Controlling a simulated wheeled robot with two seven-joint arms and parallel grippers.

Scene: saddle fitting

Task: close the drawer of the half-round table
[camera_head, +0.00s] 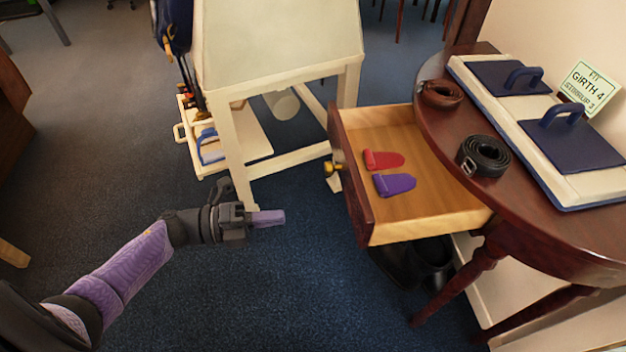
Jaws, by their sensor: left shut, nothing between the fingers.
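The half-round table (440,118) of dark red wood stands at the right against the wall. Its drawer (455,214) is pulled well out to the left. A red tab-shaped piece (384,160) and a purple one (394,185) lie inside it. The drawer front (353,185) faces left and has a brass knob (330,168). My left gripper (280,217) is shut and empty, left of the drawer front and apart from it, over the blue carpet. My right gripper is not in view.
A cream stand (237,165) is behind the gripper, close to the drawer's far left corner. On the tabletop are a coiled black strap (484,157), a brown strap (442,94) and a pale board with blue handled pads (571,137). Dark boots (405,265) stand under the drawer.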

